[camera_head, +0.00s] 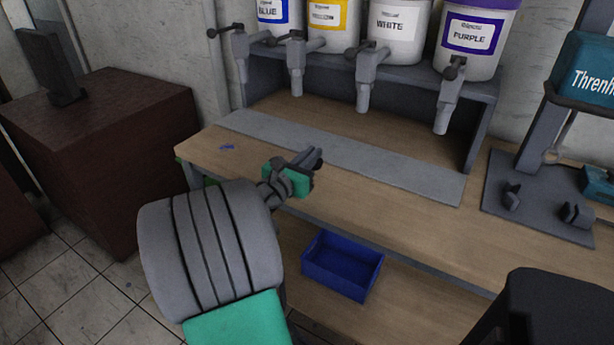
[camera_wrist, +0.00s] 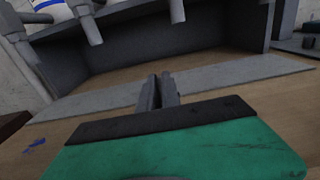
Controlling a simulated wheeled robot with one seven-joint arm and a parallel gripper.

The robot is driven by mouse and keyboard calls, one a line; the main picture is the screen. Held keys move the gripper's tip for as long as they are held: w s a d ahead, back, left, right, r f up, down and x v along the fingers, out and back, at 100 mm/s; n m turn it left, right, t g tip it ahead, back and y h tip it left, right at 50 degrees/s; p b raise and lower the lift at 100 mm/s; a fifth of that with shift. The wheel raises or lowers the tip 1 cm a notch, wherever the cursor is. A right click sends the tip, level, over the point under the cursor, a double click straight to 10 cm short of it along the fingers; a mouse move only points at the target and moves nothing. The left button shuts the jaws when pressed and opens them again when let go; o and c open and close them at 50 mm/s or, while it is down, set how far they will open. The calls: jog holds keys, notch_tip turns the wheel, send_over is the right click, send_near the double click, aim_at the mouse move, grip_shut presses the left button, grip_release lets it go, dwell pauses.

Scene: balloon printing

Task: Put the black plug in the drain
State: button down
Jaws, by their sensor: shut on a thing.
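My gripper (camera_head: 314,158) is over the wooden bench, near the front edge of the grey strip. It also shows in the wrist view (camera_wrist: 160,88), where its two fingers are close together and point toward the back of the bench. The fingers are shut with a narrow dark gap between them. The black plug is mostly or wholly hidden by the fingers, and I cannot make out its shape. The grey strip (camera_head: 400,179) runs along the bench below the taps. I cannot make out a drain opening in either view.
Paint tubs, among them a white one (camera_head: 394,40) and a purple one (camera_head: 478,45), stand on a grey shelf with taps hanging down. A blue bin (camera_head: 343,268) sits below the bench. A small blue scrap (camera_head: 227,147) lies at the bench's left. A stand (camera_head: 540,205) is at right.

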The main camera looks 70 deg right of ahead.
jog(key=shift+w+d+f, duration=0.1)
jog(key=shift+w+f, duration=0.25)
jog(key=shift+f, duration=0.1)
jog(key=shift+w+d+f+b, duration=0.15)
jog(key=shift+f+b, duration=0.55)
jog(key=shift+f, duration=0.95)
jog(key=shift+f, duration=0.1)
jog(key=shift+f, duration=0.15)
jog(key=c, duration=1.6)
grip_release()
jog(key=shift+o, duration=0.2)
